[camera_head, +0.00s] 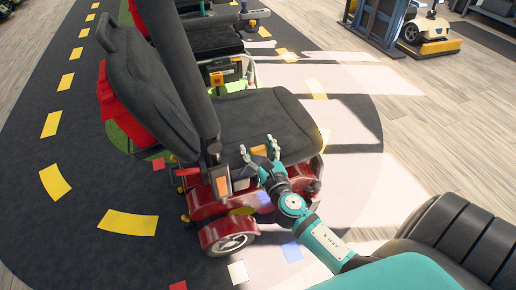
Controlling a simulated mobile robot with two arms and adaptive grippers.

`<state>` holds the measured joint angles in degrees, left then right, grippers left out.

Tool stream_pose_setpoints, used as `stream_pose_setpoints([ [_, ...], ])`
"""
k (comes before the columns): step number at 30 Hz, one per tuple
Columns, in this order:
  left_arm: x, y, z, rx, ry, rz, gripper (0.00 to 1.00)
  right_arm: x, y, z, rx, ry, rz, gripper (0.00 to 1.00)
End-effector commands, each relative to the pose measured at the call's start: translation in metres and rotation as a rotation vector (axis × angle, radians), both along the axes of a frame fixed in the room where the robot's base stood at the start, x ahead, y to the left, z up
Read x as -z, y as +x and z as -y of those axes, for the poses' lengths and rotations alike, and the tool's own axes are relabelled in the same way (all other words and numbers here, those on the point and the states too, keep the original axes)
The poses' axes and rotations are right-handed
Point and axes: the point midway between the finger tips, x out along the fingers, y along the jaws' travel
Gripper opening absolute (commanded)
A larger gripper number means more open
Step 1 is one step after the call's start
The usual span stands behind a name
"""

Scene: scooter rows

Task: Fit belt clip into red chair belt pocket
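The red chair (217,205) is a mobility scooter with a red base and a dark grey padded seat (262,118) and backrest. My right gripper (257,146) is beside the near edge of the seat, with its fingers spread apart. A small yellow-orange piece (259,151) shows at the fingers; I cannot tell whether it is the belt clip or whether it is held. An orange-brown part (223,186) is on the near side of the chair, left of my gripper. The belt pocket cannot be made out clearly. My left gripper is not in view.
Another dark scooter (215,45) stands behind the red chair. A blue rack (378,22) and a white and yellow machine (427,32) stand at the back right. Pale wooden floor (440,105) is free at the right. Yellow dashes (128,222) mark the dark mat.

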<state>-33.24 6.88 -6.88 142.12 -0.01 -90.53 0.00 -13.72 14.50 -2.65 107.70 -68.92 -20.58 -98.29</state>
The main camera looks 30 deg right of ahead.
Motion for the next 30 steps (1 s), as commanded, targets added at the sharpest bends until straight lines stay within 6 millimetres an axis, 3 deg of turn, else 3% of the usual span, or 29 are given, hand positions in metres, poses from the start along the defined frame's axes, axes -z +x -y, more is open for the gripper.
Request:
stream_pose_setpoints([
  [13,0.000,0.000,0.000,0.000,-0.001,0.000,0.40,0.002,-0.008,-0.002,0.000,0.001,-0.003,0.75],
  [24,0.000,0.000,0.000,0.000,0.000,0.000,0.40,0.002,-0.080,-0.019,0.000,0.001,-0.005,0.75],
  [30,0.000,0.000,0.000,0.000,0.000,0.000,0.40,0.001,-0.108,-0.026,0.000,-0.001,-0.003,0.75],
])
